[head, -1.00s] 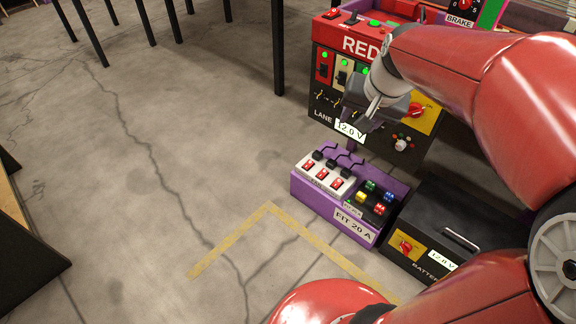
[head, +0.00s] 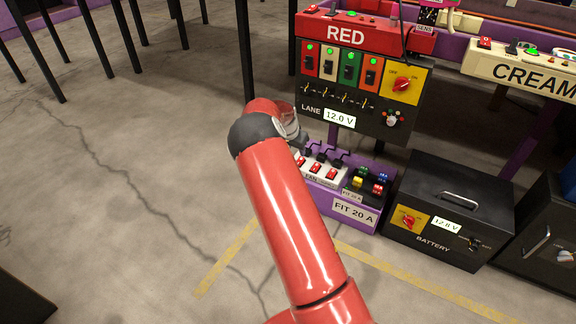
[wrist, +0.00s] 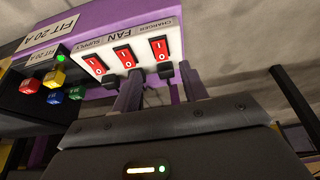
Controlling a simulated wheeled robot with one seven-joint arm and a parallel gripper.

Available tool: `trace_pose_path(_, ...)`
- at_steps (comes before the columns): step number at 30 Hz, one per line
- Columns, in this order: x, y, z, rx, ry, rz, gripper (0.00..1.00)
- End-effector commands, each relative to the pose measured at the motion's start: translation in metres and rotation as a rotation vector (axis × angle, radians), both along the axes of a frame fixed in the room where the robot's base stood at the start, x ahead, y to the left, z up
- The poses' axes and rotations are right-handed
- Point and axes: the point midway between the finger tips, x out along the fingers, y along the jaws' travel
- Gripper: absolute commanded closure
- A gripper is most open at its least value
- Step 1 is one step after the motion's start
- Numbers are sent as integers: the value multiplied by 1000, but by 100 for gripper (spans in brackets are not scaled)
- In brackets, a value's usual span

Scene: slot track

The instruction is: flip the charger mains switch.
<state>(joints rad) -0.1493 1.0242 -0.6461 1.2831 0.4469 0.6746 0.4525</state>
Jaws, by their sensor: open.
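The charger mains switch (wrist: 159,48) is the red rocker at the right end of the white socket strip (wrist: 176,26) in the wrist view, by the CHARGER label. In the head view this switch (head: 300,160) is the leftmost rocker. The fan switch (wrist: 126,57) and supply switch (wrist: 95,65) sit beside it. My gripper (wrist: 161,72) is open and empty, its two fingers just short of the strip, on the side of the black plugs, roughly in line with the charger switch. In the head view my arm mostly hides the gripper. Contact with the strip cannot be told.
Black plugs (wrist: 165,71) with cables line the strip's edge close to the fingers. Coloured connectors (head: 370,182) share the purple box (head: 325,200). The RED lane panel (head: 345,88) stands behind; a black battery box (head: 450,200) is to the right. Floor at left is clear.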

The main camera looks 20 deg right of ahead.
Motion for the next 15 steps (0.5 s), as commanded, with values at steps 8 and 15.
trace_pose_path(8,8,-11,-35,-4,2,-2,56)
trace_pose_path(15,17,-21,-66,-4,1,0,56)
